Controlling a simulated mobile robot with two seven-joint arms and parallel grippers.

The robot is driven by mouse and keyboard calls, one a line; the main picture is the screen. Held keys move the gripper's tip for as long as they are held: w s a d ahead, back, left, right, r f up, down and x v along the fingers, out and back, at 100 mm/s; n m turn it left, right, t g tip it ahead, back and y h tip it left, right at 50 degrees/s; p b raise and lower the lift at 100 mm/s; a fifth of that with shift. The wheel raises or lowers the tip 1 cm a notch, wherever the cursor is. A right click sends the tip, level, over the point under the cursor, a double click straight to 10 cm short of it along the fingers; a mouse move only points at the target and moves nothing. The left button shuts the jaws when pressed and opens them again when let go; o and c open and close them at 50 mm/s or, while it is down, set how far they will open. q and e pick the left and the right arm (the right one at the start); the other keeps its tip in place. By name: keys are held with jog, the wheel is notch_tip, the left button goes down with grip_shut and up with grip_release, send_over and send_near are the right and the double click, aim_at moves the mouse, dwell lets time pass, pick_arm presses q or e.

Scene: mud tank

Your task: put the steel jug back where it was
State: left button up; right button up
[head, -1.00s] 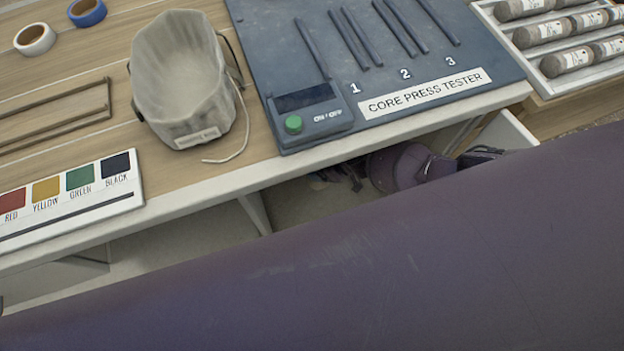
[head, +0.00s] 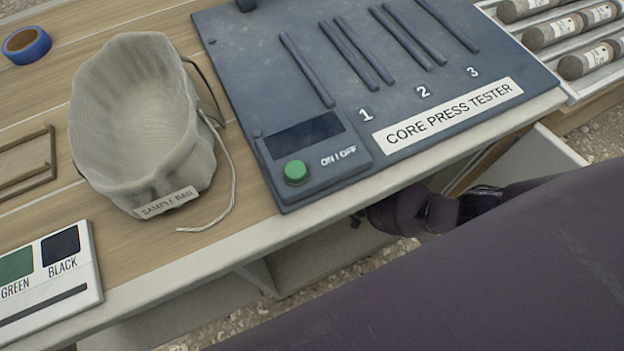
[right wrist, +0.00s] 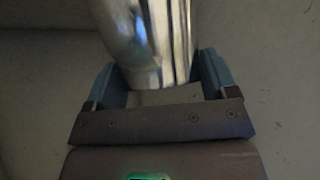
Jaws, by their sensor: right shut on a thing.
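The steel jug (right wrist: 165,30) shows in the right wrist view as a shiny, curved metal body, cut off by the top edge. My right gripper (right wrist: 162,75) is shut on it, with one blue-grey finger on each side. The jug does not show in the head view, so its full shape and tilt are hidden. A dark purple arm of mine crosses the lower right of the head view, and more of my arm shows below the bench's front edge. My left gripper is not in view.
The bench (head: 165,285) holds a grey sample bag (head: 135,120), a core press tester (head: 245,60), a blue tape roll (head: 26,45), a colour card (head: 85,285) and a wooden frame (head: 25,165). Core samples lie in a tray (head: 570,85) at upper right. An open-looking space lies under the bench.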

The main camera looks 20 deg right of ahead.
jog(key=f+b, duration=0.1)
jog(key=f, duration=0.1)
jog(key=f+b, duration=0.2)
jog(key=f, duration=0.1)
jog(key=shift+s+f, duration=0.3)
jog(key=shift+f+b, duration=0.3)
jog(key=shift+b, duration=0.15)
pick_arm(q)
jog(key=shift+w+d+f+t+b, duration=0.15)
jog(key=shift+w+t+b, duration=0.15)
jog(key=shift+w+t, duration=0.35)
pick_arm(e)
jog(key=shift+w+f, duration=0.2)
jog(key=shift+w, duration=0.1)
jog(key=f, duration=0.1)
jog(key=f+b, duration=0.2)
jog(key=shift+s, duration=0.25)
jog(key=shift+w+f+b, duration=0.15)
jog(key=shift+f+b, duration=0.2)
jog(key=shift+b, duration=0.15)
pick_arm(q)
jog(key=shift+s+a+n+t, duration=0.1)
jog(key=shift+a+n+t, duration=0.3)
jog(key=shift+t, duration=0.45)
pick_arm(e)
jog(key=shift+w+r, duration=0.1)
jog(key=shift+w, duration=0.05)
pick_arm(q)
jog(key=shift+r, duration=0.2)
